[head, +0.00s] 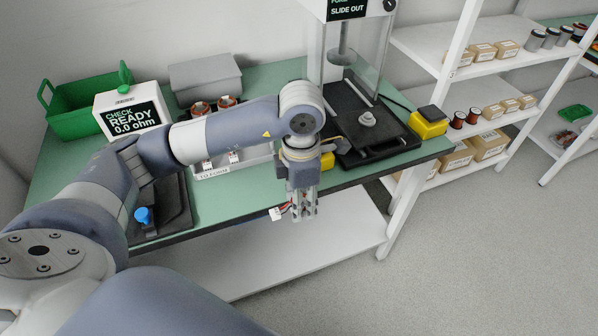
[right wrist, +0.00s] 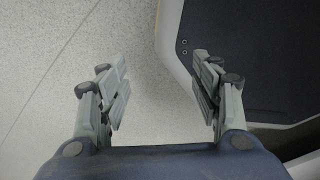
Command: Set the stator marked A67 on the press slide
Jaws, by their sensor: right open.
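My left gripper (head: 303,207) points down in front of the bench edge. Red and dark wires with a white tag (head: 278,213) stick out on its left side, so it appears shut on a stator; the body is mostly hidden by the fingers and the tag's mark is unreadable. The press (head: 345,45) stands at the bench's right with its dark slide plate (head: 385,140) out. A grey round seat (head: 367,119) on the plate is empty. My right gripper (right wrist: 160,95) is open and empty above the floor in the right wrist view; it is not in the head view.
A tester (head: 130,115) reads "CHECK READY 0.0 ohm". A green bin (head: 75,108) stands behind it. A yellow box (head: 428,122) sits right of the slide. Shelves stand further right.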

